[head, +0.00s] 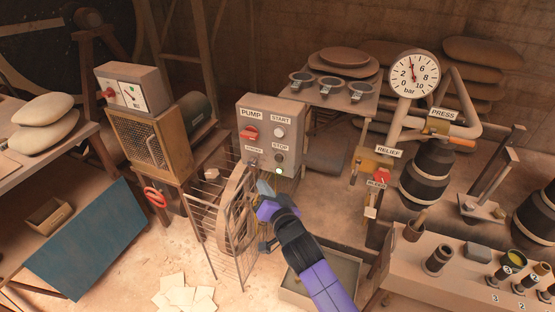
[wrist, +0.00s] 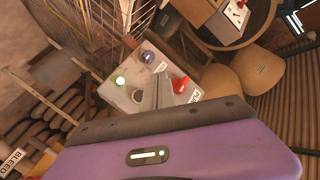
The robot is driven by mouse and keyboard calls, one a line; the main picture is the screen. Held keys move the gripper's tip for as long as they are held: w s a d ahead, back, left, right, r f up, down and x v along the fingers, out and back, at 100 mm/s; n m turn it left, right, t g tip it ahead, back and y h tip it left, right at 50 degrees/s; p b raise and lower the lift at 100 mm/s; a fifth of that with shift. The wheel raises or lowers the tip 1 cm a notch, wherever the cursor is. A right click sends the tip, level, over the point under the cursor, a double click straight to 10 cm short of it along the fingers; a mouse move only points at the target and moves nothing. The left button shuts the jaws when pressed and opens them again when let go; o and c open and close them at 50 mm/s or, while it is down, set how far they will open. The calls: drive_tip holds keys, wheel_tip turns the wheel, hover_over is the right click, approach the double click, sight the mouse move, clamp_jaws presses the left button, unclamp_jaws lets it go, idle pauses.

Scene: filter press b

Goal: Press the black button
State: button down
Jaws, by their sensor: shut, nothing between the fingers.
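The pump panel (head: 262,112) is a grey box with labels PUMP, START and STOP.
A wire rack (head: 222,240) stands beside my gripper at the left. A brown mesh-fronted unit (head: 148,142) is further left. A red-handled relief valve (head: 381,176), pipes and a pressure gauge (head: 414,74) are at the right. Papers (head: 184,293) lie on the floor.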

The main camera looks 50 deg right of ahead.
sight(279, 158)
drive_tip(key=w+d+p, duration=0.1)
drive_tip(key=w+d, duration=0.2)
drive_tip(key=d, duration=0.5)
drive_tip(key=shift+d, duration=0.15)
drive_tip(key=shift+d, duration=0.15)
idle(2.0)
drive_tip(key=shift+w+d+b, duration=0.1)
drive_tip(key=shift+d+b, duration=0.15)
drive_tip(key=shift+b, duration=0.05)
